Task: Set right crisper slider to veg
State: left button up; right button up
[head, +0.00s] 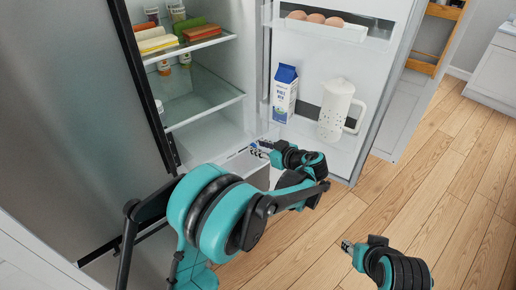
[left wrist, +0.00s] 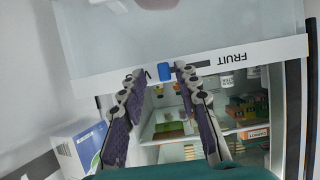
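The crisper drawer front (head: 246,170) is low in the open fridge in the head view, partly hidden by my left arm. In the left wrist view, its white label strip (left wrist: 275,52) shows FRUIT upside down at the right and a letter V near the middle. A blue slider (left wrist: 164,71) sits on the strip just beside the V, away from FRUIT. My left gripper (head: 262,148) is at the strip; in the left wrist view its open fingers (left wrist: 160,78) are either side of the slider, with visible gaps. My right gripper (head: 347,246) is over the floor, away from the fridge.
The fridge door stands open at the right, with a milk carton (head: 284,93), a white pitcher (head: 337,108) and eggs (head: 314,17) on its shelves. A glass shelf (head: 205,103) is above the drawer. Wood floor at the right is clear.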

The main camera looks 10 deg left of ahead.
pick_arm(q)
jog(key=v, duration=1.2)
dwell(0.3)
jog(key=s+a+f+m+g+h, duration=0.3)
jog(key=s+a+m+h, duration=0.4)
jog(key=s+a, duration=0.75)
jog(key=s+d+f+m+t+h, duration=0.1)
jog(key=s+f+m+h, duration=0.1)
jog(key=s, duration=0.6)
jog(key=shift+s+d+m+t+h, duration=0.3)
jog(key=shift+m+t+h, duration=0.1)
jog(key=shift+m+h, duration=0.4)
dwell(0.7)
